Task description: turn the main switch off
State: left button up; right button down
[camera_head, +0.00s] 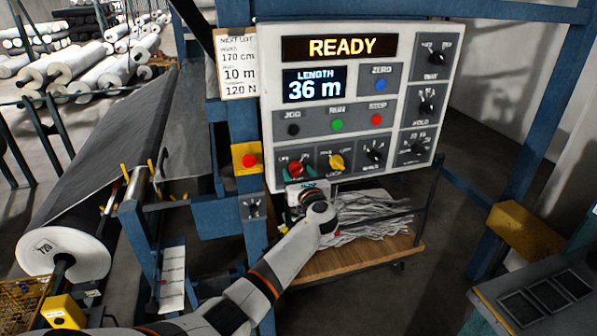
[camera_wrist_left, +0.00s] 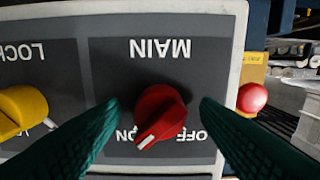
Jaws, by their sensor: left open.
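The main switch is a red rotary knob (camera_head: 296,168) at the lower left of the white control panel (camera_head: 410,50). In the left wrist view, which is upside down, the red knob (camera_wrist_left: 160,113) sits under the MAIN label. Its white mark points down-left, toward the ON side; OFF is at the right. My left gripper (camera_head: 302,188) is at the panel's lower left. Its green fingers are open, one on each side of the knob, with visible gaps in the left wrist view (camera_wrist_left: 161,104). My right gripper is not in view.
A yellow lock knob (camera_head: 337,162) is right of the main switch. A red button on a yellow box (camera_head: 247,160) is at the left. The display reads READY and LENGTH 36 m. A grey roll (camera_head: 65,250) is at the far left. A wooden cart (camera_head: 350,257) stands below.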

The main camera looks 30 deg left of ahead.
pick_arm(q)
jog(key=shift+w+a, duration=0.15)
jog(key=shift+a, duration=0.05)
jog(key=c, duration=0.9)
jog(key=shift+c, duration=0.5)
